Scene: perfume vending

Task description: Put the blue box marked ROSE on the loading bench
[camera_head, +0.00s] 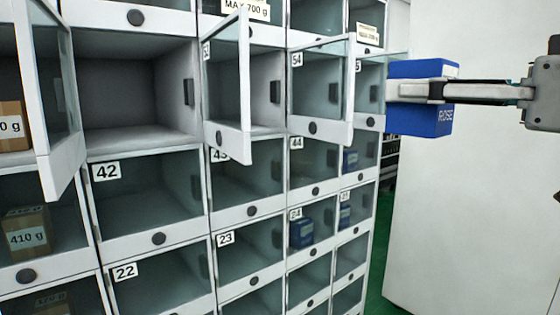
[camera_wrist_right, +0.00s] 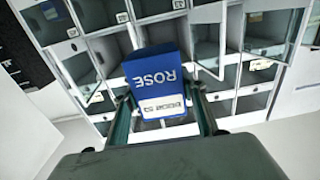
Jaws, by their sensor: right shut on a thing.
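The blue box marked ROSE (camera_head: 421,119) is at the upper right of the head view, in front of the white wall and beside the right edge of the locker cabinet. My right gripper (camera_head: 420,91) is shut on it, with a finger across its side. In the right wrist view the ROSE box (camera_wrist_right: 158,82) sits between the fingers of my right gripper (camera_wrist_right: 163,115), with its lettering upside down and a white label near the gripper. The box is held in the air. My left gripper is not in view. I cannot make out the loading bench in either view.
The locker cabinet (camera_head: 158,239) fills the left and middle. Several glass doors stand open, including one near the middle (camera_head: 228,85) and door 54 (camera_head: 320,90). Brown boxes (camera_head: 27,232) and blue boxes (camera_head: 301,232) stand in other compartments. A white wall (camera_head: 475,200) is at right.

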